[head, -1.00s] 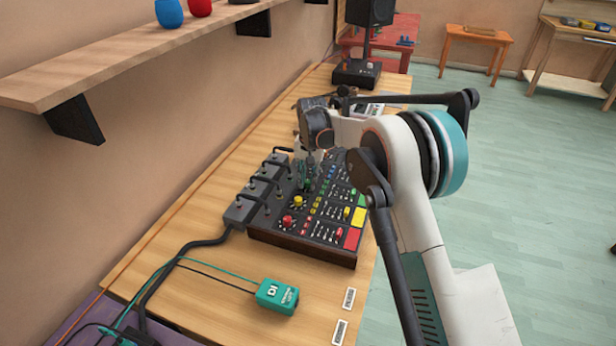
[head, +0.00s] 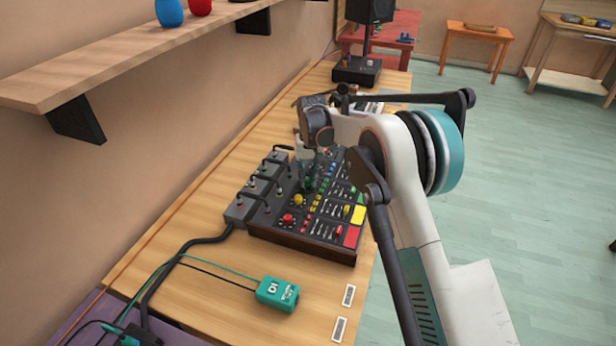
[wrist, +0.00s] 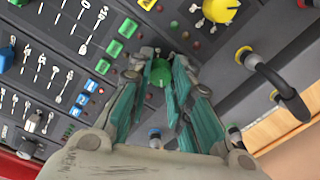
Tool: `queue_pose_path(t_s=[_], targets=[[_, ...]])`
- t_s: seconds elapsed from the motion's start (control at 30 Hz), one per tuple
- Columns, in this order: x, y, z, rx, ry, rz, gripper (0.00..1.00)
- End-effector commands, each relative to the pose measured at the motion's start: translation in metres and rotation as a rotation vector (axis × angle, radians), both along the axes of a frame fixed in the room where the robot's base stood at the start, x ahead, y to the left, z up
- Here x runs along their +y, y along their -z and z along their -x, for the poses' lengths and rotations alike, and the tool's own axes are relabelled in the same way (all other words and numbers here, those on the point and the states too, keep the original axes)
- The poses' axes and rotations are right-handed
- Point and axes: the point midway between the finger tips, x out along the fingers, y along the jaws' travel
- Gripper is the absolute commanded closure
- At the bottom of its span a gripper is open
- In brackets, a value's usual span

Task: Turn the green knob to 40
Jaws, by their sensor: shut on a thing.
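The green knob (wrist: 159,73) sits on the dark mixer panel, between the tips of my gripper (wrist: 160,80) in the wrist view. The teal finger pads stand on either side of the knob, and my gripper is shut on it. In the head view my gripper (head: 309,178) reaches down onto the mixer (head: 300,246), and the knob is mostly hidden by the fingers. I cannot read the knob's scale or its pointer in either view.
A yellow knob (wrist: 220,10) is close by, and a red knob (head: 288,218) stands nearer the panel's front. Black plugs and cables (wrist: 275,82) rise along one side. A teal box (head: 278,294) lies on the wooden table. A shelf (head: 120,60) overhangs at left.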

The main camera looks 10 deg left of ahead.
Motion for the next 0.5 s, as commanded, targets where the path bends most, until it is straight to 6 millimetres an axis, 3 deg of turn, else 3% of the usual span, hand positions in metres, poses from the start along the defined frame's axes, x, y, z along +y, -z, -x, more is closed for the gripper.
queue_pose_path(t_s=[0.1, 0.13, 0.2, 0.5], targets=[[0.0003, -0.0005, -0.0005, -0.002, 0.0, -0.001, 1.0], [0.0003, -0.0005, -0.0005, -0.002, 0.0, -0.001, 0.74], [0.0002, -0.0005, -0.0005, -0.002, 0.001, -0.001, 0.59], [0.0, -0.0004, -0.0002, -0.001, 0.001, 0.0, 0.59]])
